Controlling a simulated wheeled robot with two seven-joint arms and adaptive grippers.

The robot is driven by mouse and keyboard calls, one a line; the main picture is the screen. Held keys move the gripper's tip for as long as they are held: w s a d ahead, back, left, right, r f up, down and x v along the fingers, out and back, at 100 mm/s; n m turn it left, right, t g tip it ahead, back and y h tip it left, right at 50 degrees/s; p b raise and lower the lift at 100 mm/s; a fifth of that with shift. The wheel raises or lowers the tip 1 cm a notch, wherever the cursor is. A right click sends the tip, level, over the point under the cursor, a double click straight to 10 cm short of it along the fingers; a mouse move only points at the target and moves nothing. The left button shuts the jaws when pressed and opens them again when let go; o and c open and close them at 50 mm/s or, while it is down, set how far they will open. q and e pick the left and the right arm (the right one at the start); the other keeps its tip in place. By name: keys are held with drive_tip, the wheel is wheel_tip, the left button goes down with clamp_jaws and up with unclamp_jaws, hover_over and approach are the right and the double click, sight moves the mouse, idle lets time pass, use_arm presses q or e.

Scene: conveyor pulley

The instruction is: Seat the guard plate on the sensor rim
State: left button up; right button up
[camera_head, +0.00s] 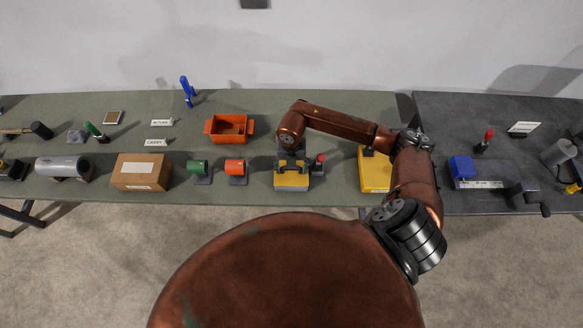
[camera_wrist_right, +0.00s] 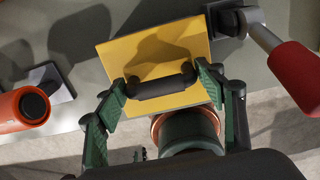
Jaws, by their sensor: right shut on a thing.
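The yellow guard plate (camera_head: 291,181) is at the table's front edge in the head view, below my right gripper (camera_head: 292,160). In the wrist view the plate (camera_wrist_right: 150,52) is square with a dark bar handle (camera_wrist_right: 161,84). I cannot tell if the plate touches anything underneath. My left gripper is not in view.
A red-handled lever (camera_head: 320,159) stands close to the right of the plate. An orange roller (camera_head: 236,166) and a green roller (camera_head: 198,167) stand to the left. An orange bin (camera_head: 227,128) is behind, a yellow box (camera_head: 373,175) to the right.

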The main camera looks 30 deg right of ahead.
drive_tip(key=o, duration=1.6)
wheel_tip(320, 180, up, 12)
